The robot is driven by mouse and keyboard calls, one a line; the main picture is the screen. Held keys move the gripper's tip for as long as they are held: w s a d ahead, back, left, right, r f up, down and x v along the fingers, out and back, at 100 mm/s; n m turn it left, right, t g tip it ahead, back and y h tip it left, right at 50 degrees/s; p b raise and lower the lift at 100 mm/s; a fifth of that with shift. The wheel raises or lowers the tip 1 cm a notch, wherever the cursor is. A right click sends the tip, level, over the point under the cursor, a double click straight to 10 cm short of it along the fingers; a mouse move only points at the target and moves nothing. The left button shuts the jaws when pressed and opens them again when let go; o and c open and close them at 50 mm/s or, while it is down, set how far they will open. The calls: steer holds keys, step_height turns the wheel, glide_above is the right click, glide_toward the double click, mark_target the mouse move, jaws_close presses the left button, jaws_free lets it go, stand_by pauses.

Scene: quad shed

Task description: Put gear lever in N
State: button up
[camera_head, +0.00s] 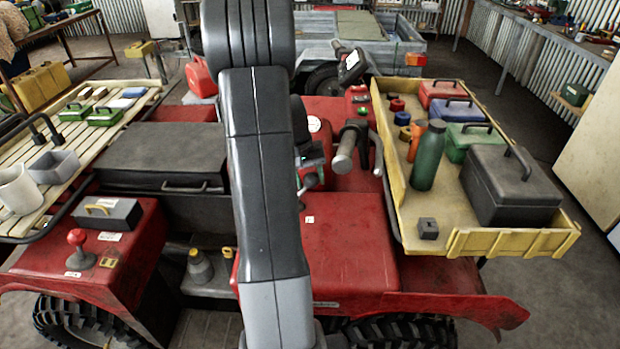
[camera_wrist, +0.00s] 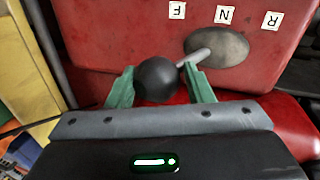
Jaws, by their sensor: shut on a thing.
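The gear lever (camera_wrist: 157,80) has a round black knob and a short pale metal shaft that rises from a grey oval plate (camera_wrist: 222,50) on a red panel. White labels F (camera_wrist: 177,10), N (camera_wrist: 224,15) and R (camera_wrist: 272,20) stand in a row above the plate, upside down in the wrist view. The shaft leans left from the plate, so the knob lies on the F side of N. My gripper (camera_wrist: 157,84) has its green fingers shut on the knob, one on each side. In the head view my arm hides most of this area.
A yellow tray (camera_head: 465,243) with a green flask (camera_head: 428,156) and several toolboxes is on the right. A handlebar grip (camera_head: 345,150) is close right of my arm. A separate red-knobbed lever (camera_head: 78,240) stands on the left fender. A slatted rack (camera_head: 30,125) is at left.

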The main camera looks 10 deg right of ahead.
steer(key=shift+w+a+r+g+h+b, duration=0.2)
steer(key=shift+a+h+b, duration=0.25)
steer(key=shift+a+h, duration=0.35)
steer(key=shift+w+a+r+g+h+b, duration=0.2)
steer(key=shift+a+h+b, duration=0.25)
steer(key=shift+a+h, duration=0.3)
steer(key=shift+w+a+r+h+b, duration=0.15)
steer(key=shift+a+r+h+b, duration=0.15)
steer(key=shift+a+h+b, duration=0.45)
steer(key=shift+a+r, duration=0.1)
steer(key=shift+a, duration=0.65)
steer(key=shift+c, duration=0.5)
steer(key=shift+a, duration=0.3)
steer(key=o, duration=1.4)
steer(key=shift+w+f, duration=0.1)
steer(key=shift+f, duration=0.1)
steer(key=shift+c, duration=0.2)
steer(key=shift+r, duration=0.1)
